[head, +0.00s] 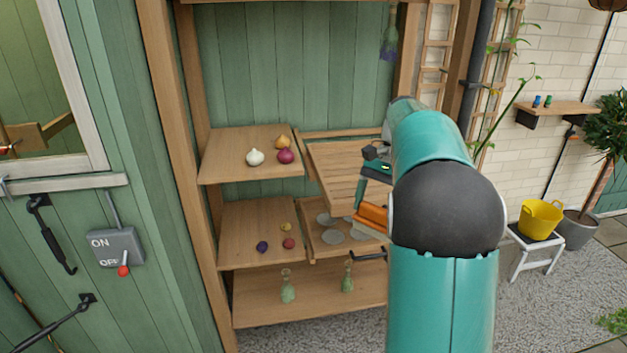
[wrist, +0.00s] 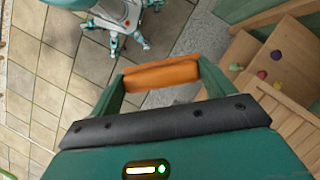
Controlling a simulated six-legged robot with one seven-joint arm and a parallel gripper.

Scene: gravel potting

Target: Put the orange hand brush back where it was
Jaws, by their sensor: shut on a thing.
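The orange hand brush (head: 372,215) is in my gripper (head: 370,200), in front of the right side of the wooden shelf unit in the head view. In the wrist view the orange brush (wrist: 160,75) lies crosswise between the two green fingers, which are shut on it.
A slatted wooden panel (head: 345,168) sits close behind the gripper. Onions (head: 255,157) and small bulbs (head: 262,246) lie on the left shelves, grey discs (head: 332,236) at lower right. Glass bottles (head: 287,287) stand on the bottom shelf. A yellow tub (head: 540,218) is on a white stool.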

